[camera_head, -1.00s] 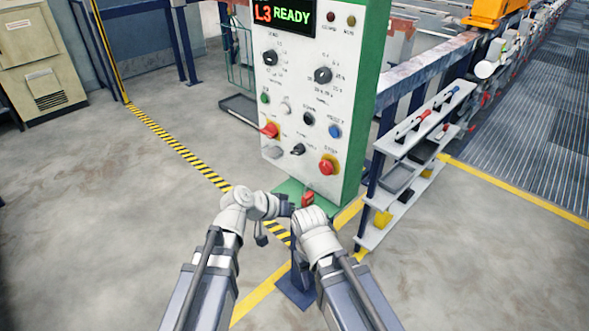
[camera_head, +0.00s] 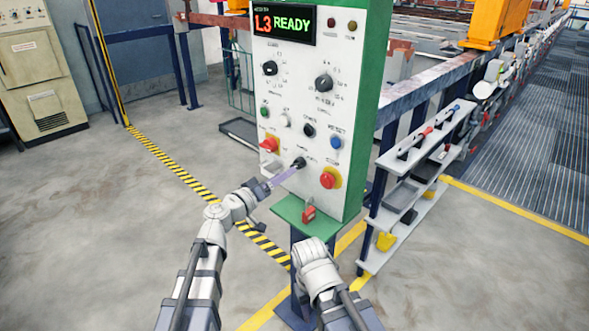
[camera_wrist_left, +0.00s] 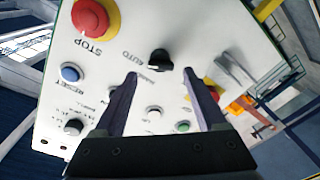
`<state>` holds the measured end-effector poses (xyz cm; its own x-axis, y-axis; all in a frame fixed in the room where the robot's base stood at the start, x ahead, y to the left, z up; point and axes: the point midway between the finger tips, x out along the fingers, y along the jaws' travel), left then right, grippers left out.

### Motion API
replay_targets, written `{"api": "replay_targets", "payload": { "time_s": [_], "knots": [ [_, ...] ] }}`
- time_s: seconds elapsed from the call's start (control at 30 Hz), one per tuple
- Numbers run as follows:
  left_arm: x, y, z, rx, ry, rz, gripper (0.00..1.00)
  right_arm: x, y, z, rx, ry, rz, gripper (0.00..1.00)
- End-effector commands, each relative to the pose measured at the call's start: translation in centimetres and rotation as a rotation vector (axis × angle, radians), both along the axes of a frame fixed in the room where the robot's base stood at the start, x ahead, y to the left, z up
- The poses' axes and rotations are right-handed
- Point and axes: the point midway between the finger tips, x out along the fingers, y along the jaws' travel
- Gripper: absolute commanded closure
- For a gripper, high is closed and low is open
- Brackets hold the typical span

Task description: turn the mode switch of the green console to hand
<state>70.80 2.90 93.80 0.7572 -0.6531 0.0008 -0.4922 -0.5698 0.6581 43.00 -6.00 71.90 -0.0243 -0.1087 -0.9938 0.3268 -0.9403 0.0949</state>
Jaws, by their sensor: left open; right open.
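The green console (camera_head: 369,110) stands ahead with a white front panel. Low on the panel is a black knob (camera_head: 299,163), which I take for the mode switch. It also shows in the left wrist view (camera_wrist_left: 159,60), with the word AUTO beside it and a second label too blurred to read. Its exact setting is hard to tell. My left gripper (camera_head: 291,171) is at the panel in front of this knob. In the left wrist view its open fingers (camera_wrist_left: 160,74) point at the knob, one either side, with nothing held. My right arm's wrist shows below the console; its fingers are hidden.
A red stop button (camera_head: 328,180) sits right of the knob, and a red-and-yellow control (camera_head: 269,145) to its left. A green ledge (camera_head: 290,210) with a red item is below. A shelf rack (camera_head: 405,190) stands at the right. The floor at the left is clear.

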Motion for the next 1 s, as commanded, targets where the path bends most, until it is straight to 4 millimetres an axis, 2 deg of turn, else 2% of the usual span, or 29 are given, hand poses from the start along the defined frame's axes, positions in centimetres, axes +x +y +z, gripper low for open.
{"api": "replay_targets", "payload": {
  "time_s": [0.3,0.67,1.0],
  "knots": [
    [3.9,-3.3,0.0,0.000,0.000,-0.003,0.27,0.0,0.0,0.0,0.000,0.000,0.000,0.50],
    [4.4,-3.9,0.0,0.000,0.001,-0.001,0.27,0.0,0.0,0.0,0.000,0.000,0.000,0.50],
    [4.4,-3.9,0.0,-0.001,0.001,-0.001,0.65,0.0,0.0,0.0,0.000,0.000,0.000,0.50]
  ]
}}
